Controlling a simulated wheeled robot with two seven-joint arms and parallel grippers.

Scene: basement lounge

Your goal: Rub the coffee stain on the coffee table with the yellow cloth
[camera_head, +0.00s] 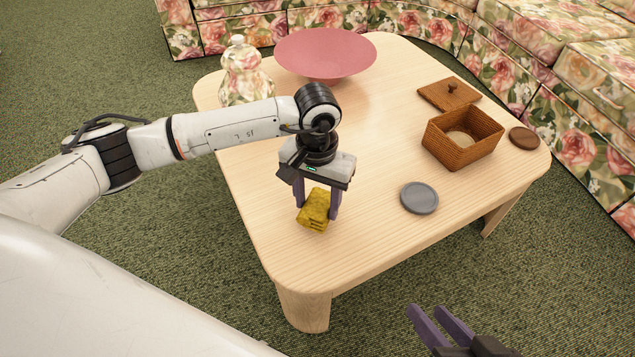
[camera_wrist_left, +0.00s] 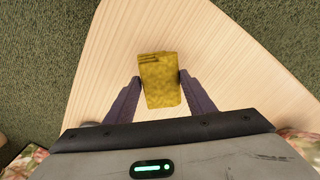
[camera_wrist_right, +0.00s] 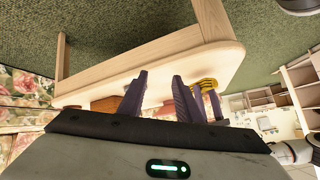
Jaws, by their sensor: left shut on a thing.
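The yellow cloth (camera_head: 314,209) is a folded pad near the front left corner of the pale wooden coffee table (camera_head: 375,235). My left gripper (camera_head: 318,207) points down and is shut on the cloth, with a finger on each side. The left wrist view also shows the cloth (camera_wrist_left: 160,80) between the fingers. I cannot tell whether the cloth touches the tabletop. No coffee stain shows; it may be hidden under the cloth or the gripper. My right gripper (camera_head: 438,322) is off the table's front edge, its fingers apart and empty, as the right wrist view (camera_wrist_right: 157,90) also shows.
A grey coaster (camera_head: 419,198) lies right of the cloth. A wicker basket (camera_head: 462,139), its lid (camera_head: 449,94) and a brown coaster (camera_head: 524,138) are at the right. A pink bowl (camera_head: 325,53) and floral jar (camera_head: 244,73) stand at the back. A floral sofa (camera_head: 560,70) borders the table.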

